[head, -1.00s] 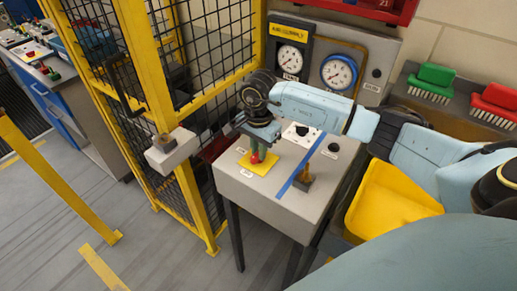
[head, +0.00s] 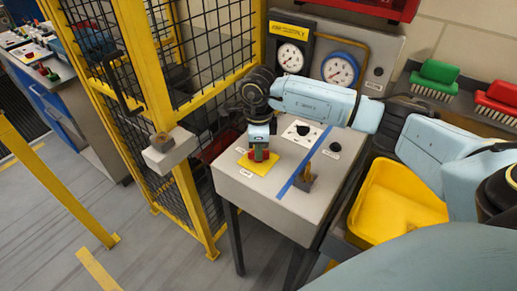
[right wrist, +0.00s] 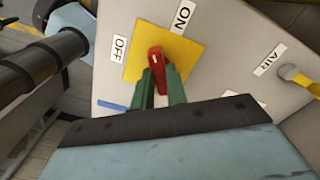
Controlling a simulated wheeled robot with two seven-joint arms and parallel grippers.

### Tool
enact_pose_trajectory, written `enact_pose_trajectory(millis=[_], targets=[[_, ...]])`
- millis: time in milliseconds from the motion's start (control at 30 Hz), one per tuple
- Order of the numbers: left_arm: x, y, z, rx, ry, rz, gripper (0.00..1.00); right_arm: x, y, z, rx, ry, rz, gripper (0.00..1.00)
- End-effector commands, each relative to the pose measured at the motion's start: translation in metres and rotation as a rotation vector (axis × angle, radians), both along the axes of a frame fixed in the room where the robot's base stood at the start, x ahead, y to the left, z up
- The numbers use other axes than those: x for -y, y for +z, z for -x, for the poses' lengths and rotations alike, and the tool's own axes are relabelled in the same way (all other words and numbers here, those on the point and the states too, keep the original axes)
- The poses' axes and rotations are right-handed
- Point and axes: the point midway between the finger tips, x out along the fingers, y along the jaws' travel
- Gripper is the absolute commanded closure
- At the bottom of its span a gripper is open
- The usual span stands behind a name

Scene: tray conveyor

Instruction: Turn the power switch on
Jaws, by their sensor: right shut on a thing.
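The power switch is a red handle (right wrist: 157,66) on a yellow plate (right wrist: 133,68); the plate also shows in the head view (head: 268,168) on the sloping top of a grey console. An ON label (right wrist: 182,17) and an OFF label (right wrist: 119,48) lie at the plate's edges in the right wrist view. My right gripper (right wrist: 160,82) has its green fingers shut on the red handle, one on each side. In the head view my right gripper (head: 259,154) covers most of the handle. My left gripper is not in view.
A black knob (head: 303,130) sits behind. Yellow mesh fencing (head: 190,200) stands close on the left, with a yellow bin (head: 395,205) on the right.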

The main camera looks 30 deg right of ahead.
Motion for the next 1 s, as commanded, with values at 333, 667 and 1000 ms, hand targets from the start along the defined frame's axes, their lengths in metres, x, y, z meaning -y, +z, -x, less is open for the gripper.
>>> enact_pose_trajectory(millis=[333, 667, 1000], targets=[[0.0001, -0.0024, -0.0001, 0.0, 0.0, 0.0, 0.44, 0.0006, 0.0008, -0.0003, 0.001, -0.318, 0.001, 1.0], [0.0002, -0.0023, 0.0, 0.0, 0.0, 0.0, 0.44, 0.0006, 0.0009, -0.0002, 0.001, -0.53, 0.001, 1.0], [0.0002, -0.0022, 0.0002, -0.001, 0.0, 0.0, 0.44, 0.0007, 0.001, -0.0003, 0.001, -0.616, 0.001, 1.0]])
